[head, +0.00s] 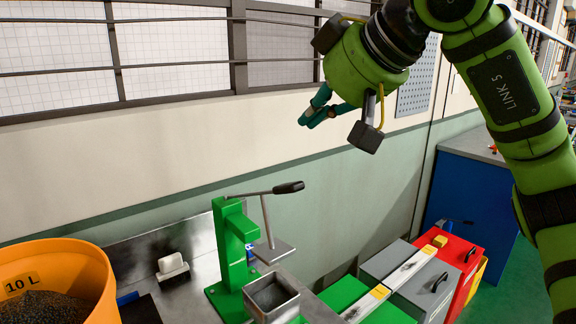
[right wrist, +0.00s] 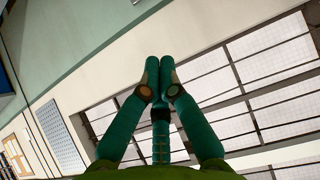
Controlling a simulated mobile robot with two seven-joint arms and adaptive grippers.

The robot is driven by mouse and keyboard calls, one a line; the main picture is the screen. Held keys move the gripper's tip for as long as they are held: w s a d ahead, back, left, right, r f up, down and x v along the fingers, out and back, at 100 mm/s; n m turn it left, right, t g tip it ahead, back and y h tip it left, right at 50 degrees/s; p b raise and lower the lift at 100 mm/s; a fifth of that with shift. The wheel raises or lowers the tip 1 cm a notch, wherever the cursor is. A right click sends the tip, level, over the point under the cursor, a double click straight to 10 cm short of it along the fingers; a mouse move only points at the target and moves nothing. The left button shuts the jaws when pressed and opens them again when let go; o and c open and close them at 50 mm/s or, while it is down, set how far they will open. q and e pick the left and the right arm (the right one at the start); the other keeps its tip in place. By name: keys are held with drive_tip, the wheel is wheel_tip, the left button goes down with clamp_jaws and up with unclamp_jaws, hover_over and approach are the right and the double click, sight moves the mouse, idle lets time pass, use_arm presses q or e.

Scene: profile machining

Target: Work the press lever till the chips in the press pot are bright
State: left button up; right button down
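The green press (head: 236,245) stands on the bench at lower centre. Its lever (head: 260,192) runs to the right and ends in a black handle (head: 288,187). A flat grey plate (head: 274,251) hangs from the lever on a rod, above and apart from the square grey press pot (head: 272,295). The pot's inside looks grey; I cannot make out the chips in it. My right gripper (head: 309,121) is high above the lever, in front of the wall, touching nothing. In the right wrist view its teal fingertips (right wrist: 159,63) are together with nothing between them. My left gripper is out of view.
An orange 10 L bucket (head: 58,280) of dark chips stands at lower left. A white block (head: 172,267) sits on the metal bench. Grey (head: 405,278) and red (head: 462,262) boxes stand to the right, beside a blue cabinet (head: 468,190). The space above the press is clear.

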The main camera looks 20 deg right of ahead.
drive_tip(key=p, duration=0.2)
hover_over(290, 183)
drive_tip(key=s, duration=0.1)
wheel_tip(290, 183, down, 4)
drive_tip(key=shift+r, duration=0.15)
drive_tip(key=p+x, duration=0.1)
drive_tip(key=x, duration=0.2)
drive_tip(key=shift+w+f, duration=0.25)
drive_tip(key=shift+w, duration=0.05)
drive_tip(key=f, duration=0.1)
drive_tip(key=s+f+p, duration=0.1)
drive_tip(key=f, duration=0.1)
drive_tip(key=shift+s+d, duration=0.15)
drive_tip(key=shift+d, duration=0.1)
drive_tip(key=shift+s+d+f, duration=0.1)
drive_tip(key=shift+s+f, duration=0.2)
drive_tip(key=shift+s, duration=0.05)
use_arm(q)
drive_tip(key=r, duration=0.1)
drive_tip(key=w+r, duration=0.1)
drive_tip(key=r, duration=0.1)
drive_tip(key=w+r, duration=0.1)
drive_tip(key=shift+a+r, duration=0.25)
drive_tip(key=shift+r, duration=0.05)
use_arm(e)
drive_tip(key=shift+w+f, duration=0.1)
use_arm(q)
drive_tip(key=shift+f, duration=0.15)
